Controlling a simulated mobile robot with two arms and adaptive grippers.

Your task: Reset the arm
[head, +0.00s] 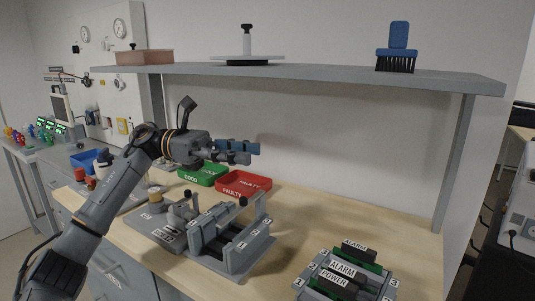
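My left arm comes in from the left, and its gripper (246,152) hangs in the air over the workbench, pointing right. Its fingers lie close to each other in this view, with blue parts along them; whether they are apart or closed cannot be told. I see no separate object clearly held in it. Below it are a green tray marked GOOD (204,174) and a red tray marked FAULTY (243,184). A grey fixture with slots (232,240) stands on the bench in front of them. My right gripper is not in the picture.
A grey rack with modules labelled ALARM and POWER (345,281) stands at the front right. A shelf (320,72) spans above the bench, carrying a blue brush (397,48), a knobbed plate (248,58) and a pinkish box (145,57). The wooden bench top (330,220) is clear at centre right.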

